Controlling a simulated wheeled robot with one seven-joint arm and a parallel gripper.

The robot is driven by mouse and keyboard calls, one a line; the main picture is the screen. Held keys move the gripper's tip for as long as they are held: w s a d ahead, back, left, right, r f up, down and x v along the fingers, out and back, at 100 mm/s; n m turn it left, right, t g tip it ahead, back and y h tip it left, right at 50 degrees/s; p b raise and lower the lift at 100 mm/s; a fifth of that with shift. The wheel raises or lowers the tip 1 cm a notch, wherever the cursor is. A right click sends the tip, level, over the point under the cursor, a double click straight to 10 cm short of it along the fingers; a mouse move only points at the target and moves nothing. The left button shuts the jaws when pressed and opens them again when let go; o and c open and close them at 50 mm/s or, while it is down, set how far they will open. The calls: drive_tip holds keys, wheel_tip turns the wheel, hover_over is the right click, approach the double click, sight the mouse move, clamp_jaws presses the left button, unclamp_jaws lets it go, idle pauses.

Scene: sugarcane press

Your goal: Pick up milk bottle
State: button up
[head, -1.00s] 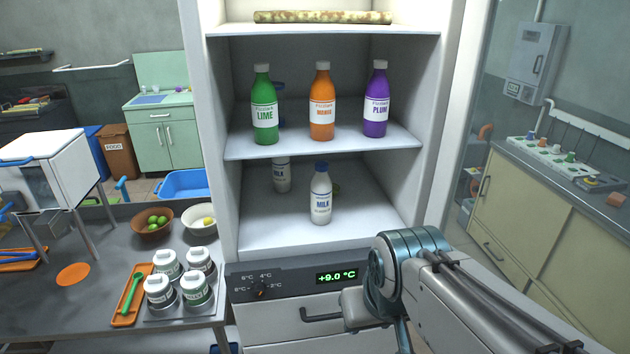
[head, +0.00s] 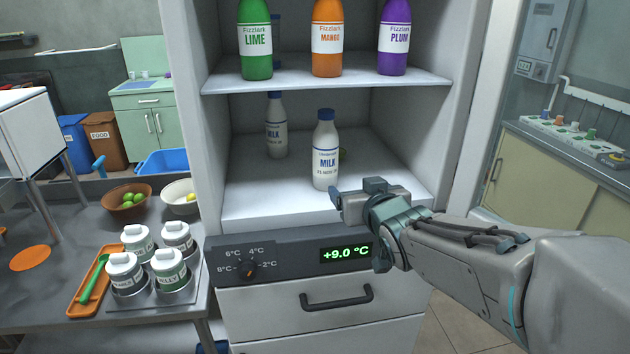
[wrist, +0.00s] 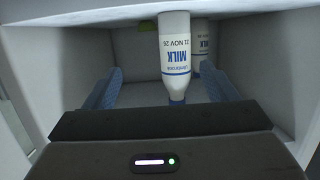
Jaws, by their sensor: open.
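A white milk bottle (head: 326,152) with a blue cap stands upright near the front of the lower fridge shelf. A second milk bottle (head: 276,126) stands behind it to the left. My gripper (head: 352,198) is in front of the shelf, just right of and below the front bottle in the head view. In the wrist view, the front milk bottle (wrist: 176,58) appears upside down between the two blue fingers of my open gripper (wrist: 168,88), apart from both. The rear bottle (wrist: 202,50) shows partly behind it. My gripper holds nothing.
Lime (head: 255,40), mango (head: 327,40) and plum (head: 394,38) bottles stand on the shelf above. Fridge walls flank the shelf. Below is a control panel (head: 290,258) reading +9.0 °C and a drawer handle (head: 337,298).

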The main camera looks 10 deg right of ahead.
sight(330, 164)
drive_tip(key=shift+w+a+f+n+t+y+b, duration=0.3)
drive_tip(key=shift+w+f+t+b, duration=0.15)
drive_tip(key=shift+b, duration=0.15)
drive_tip(key=shift+w+a+f+n+t+y+b, duration=0.2)
drive_tip(key=shift+w+f+t+y+b, duration=0.2)
drive_tip(key=shift+b, duration=0.2)
drive_tip(key=shift+t+y, duration=0.4)
drive_tip(key=shift+t, duration=0.05)
drive_tip(key=w, duration=0.3)
drive_tip(key=w+a, duration=0.1)
drive_tip(key=w, duration=0.4)
drive_tip(key=shift+w+a+r, duration=0.35)
drive_tip(key=shift+a+r, duration=0.05)
drive_tip(key=shift+w+a+r+p, duration=0.1)
drive_tip(key=shift+w+a+p, duration=0.1)
drive_tip(key=shift+w, duration=1.15)
drive_tip(key=shift+w+a+r+p, duration=0.1)
drive_tip(key=shift+w+p, duration=0.1)
drive_tip(key=shift+w, duration=1.15)
drive_tip(key=c, duration=1.3)
